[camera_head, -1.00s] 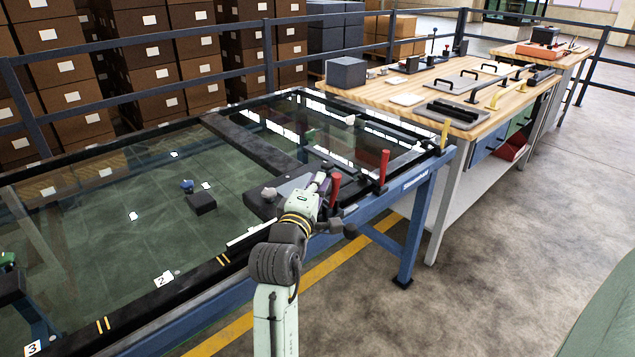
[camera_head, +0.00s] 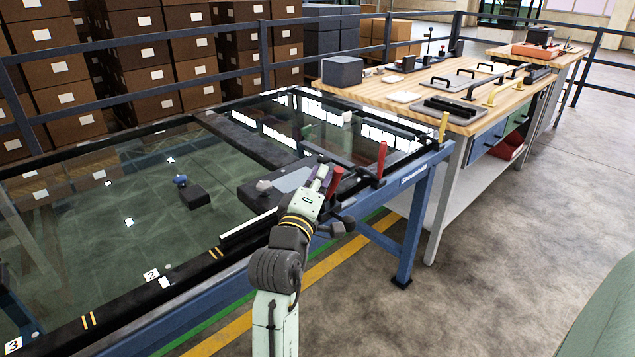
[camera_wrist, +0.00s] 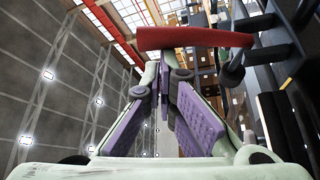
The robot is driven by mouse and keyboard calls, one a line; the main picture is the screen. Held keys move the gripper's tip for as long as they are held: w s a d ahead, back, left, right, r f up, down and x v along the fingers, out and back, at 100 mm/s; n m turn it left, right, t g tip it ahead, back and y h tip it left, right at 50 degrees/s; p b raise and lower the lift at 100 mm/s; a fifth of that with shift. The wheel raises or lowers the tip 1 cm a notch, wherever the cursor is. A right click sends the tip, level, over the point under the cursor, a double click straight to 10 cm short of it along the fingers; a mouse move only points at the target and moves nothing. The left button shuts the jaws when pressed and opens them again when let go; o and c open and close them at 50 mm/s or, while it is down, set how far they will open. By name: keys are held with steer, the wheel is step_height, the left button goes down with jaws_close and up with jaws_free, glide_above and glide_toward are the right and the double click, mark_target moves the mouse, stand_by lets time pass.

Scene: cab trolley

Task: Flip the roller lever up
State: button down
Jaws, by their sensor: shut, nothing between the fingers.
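Two red-handled levers stand on the near rail of the glass-topped trolley in the head view. The nearer red lever (camera_head: 334,182) leans a little to the right at its top, and my gripper (camera_head: 322,172) is right beside it. The farther red lever (camera_head: 382,160) is nearly upright. I cannot tell from a label which is the roller lever. In the wrist view, a red handle (camera_wrist: 195,38) lies across just beyond the tips of my gripper (camera_wrist: 165,66). The purple-padded fingers are shut with nothing between them. Contact with the handle cannot be told for certain.
The trolley's dark rail (camera_head: 200,262) runs along the front. A small black block (camera_head: 194,197) and a dark block with a grey plate (camera_head: 275,187) are on the glass side. A wooden workbench (camera_head: 500,112) stands at the right. The floor at the right is clear.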

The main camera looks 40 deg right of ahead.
steer(key=s+f+m+h+b, duration=0.1)
steer(key=m+b, duration=0.1)
steer(key=b, duration=0.1)
steer(key=s+m+h+b, duration=0.1)
steer(key=m+b, duration=0.1)
steer(key=b, duration=0.1)
steer(key=shift+s+d+f, duration=0.1)
steer(key=shift+s+f, duration=0.05)
steer(key=shift+f, duration=0.25)
steer(key=s+m+h+b, duration=0.1)
steer(key=b, duration=0.1)
steer(key=s+m+g+b, duration=0.1)
steer(key=m+b, duration=0.1)
steer(key=shift+d+f+g+h+b, duration=0.1)
steer(key=shift+f+g+h+b, duration=0.2)
steer(key=shift+h+b, duration=0.1)
steer(key=shift+s, duration=0.1)
steer(key=s+a+f, duration=0.1)
steer(key=a, duration=0.8)
steer(key=shift+s+a, duration=0.15)
steer(key=shift+s, duration=0.05)
